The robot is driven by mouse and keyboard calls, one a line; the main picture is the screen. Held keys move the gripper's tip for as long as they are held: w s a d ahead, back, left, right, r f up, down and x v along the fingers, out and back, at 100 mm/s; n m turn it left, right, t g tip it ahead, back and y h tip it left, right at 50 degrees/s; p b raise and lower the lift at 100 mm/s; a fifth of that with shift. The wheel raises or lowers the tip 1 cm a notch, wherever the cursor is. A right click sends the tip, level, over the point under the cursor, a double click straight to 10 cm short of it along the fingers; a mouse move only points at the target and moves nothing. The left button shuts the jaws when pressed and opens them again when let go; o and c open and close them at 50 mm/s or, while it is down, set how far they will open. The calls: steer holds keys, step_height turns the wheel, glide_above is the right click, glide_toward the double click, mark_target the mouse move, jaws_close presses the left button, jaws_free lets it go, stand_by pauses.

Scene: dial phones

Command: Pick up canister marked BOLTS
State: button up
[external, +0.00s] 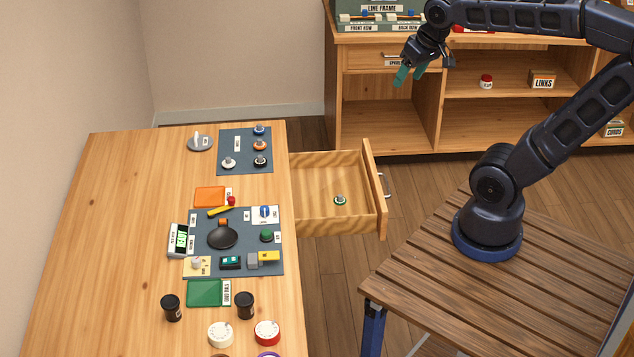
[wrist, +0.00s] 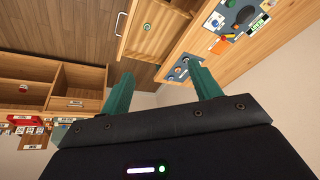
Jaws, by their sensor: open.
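Two dark canisters with black lids, a left one (external: 172,307) and a right one (external: 245,305), stand upright near the front of the wooden table in the external view. Their markings are too small to read, so I cannot tell which, if either, says BOLTS. My gripper (external: 410,75) is up in the air near the shelf unit, far from both canisters. Its two teal fingers are apart with nothing between them, as the wrist view (wrist: 158,72) also shows. I cannot make out the canisters in the wrist view.
An open drawer (external: 310,215) with a small green-topped part (external: 340,200) juts from the table. White (external: 220,334) and red (external: 267,332) dials sit by the canisters. A dark mat (external: 208,262) holds several parts. A red-lidded jar (external: 486,81) stands on the shelf. The table's left side is clear.

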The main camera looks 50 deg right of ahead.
steer(key=w+a+r+m+g+y, duration=0.1)
steer(key=w+a+r+m, duration=0.15)
steer(key=w+a, duration=0.5)
steer(key=w+a+f+m+g, duration=0.1)
steer(key=w+a+f+m, duration=0.1)
steer(key=w+a, duration=0.5)
steer(key=w+a+f+m+g, duration=0.1)
steer(key=w+a+f+m, duration=0.15)
steer(key=w+a, duration=0.45)
steer(key=m+g+h, duration=0.1)
steer(key=m+h, duration=0.1)
steer(key=m, duration=0.8)
glide_toward(170, 300)
steer(key=shift+d, duration=0.7)
step_height(170, 300, down, 5)
steer(key=shift+f, duration=0.1)
steer(key=shift+a+f, duration=0.2)
steer(key=shift+f, duration=0.65)
steer(key=shift+a+f, duration=0.2)
steer(key=shift+f, duration=0.7)
steer(key=shift+a+f, duration=0.2)
steer(key=shift+f, duration=0.65)
steer(key=c, duration=0.9)
